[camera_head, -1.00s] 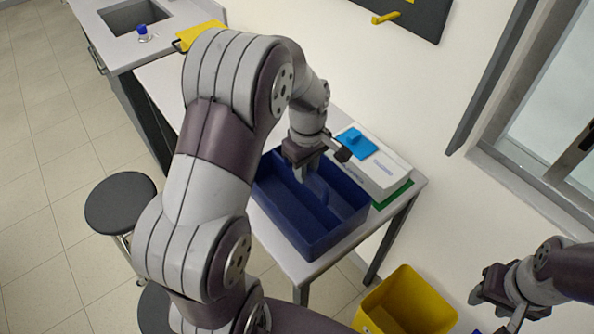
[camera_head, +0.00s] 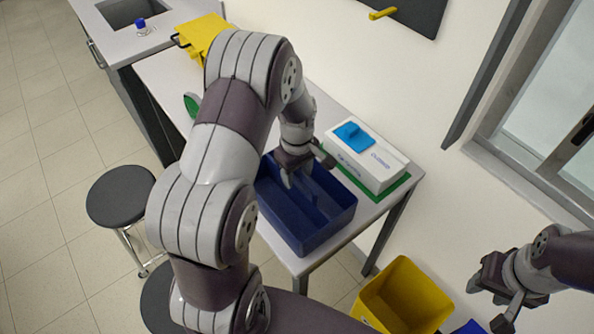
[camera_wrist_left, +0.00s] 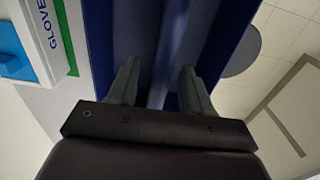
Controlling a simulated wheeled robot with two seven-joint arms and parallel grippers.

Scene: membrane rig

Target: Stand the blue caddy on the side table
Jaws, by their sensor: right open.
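The blue caddy (camera_head: 325,230) stands upright on the white side table (camera_head: 292,262), close to its front end. A raised divider runs along its middle. My left gripper (camera_head: 304,172) is over the caddy, fingers pointing down. In the left wrist view, its two fingers (camera_wrist_left: 158,88) are apart on either side of the divider (camera_wrist_left: 166,62), with room between, so it looks open. The finger ends are partly hidden against the caddy. My right gripper (camera_head: 492,302) is open and empty at the lower right, away from the table.
A white glove box (camera_head: 368,166) with a blue top lies on a green mat (camera_head: 396,190) right beside the caddy. A yellow bin (camera_head: 432,290) stands on the floor by the table. A dark stool (camera_head: 120,195) stands at the left. A yellow object (camera_head: 203,32) is at the table's far end.

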